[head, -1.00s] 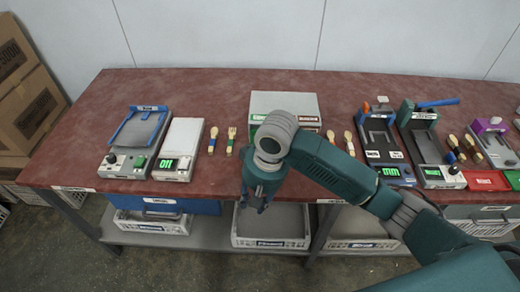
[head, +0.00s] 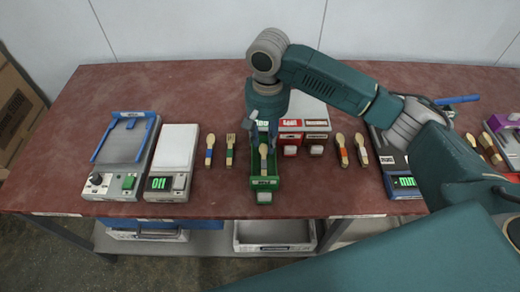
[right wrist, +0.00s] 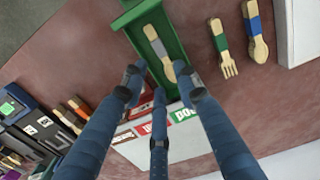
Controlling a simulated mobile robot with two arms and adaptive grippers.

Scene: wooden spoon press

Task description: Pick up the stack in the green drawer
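The green drawer (head: 265,184) is pulled out toward the front from the white drawer cabinet (head: 318,112). A wooden spoon stack (head: 263,158) with a greyish band lies lengthwise in it. It also shows inside the drawer in the right wrist view (right wrist: 158,45). My right gripper (head: 264,132) points down over the back part of the drawer. In the right wrist view its three blue fingers (right wrist: 160,95) are spread around the spoon's bowl end, with nothing visibly held between them. Whether a finger touches the drawer I cannot tell. My left gripper is not in view.
Loose spoons and a fork lie on both sides, such as the fork (head: 230,149). A white scale (head: 175,160) and a blue-framed device (head: 124,150) stand at left. My arm covers much of the right side.

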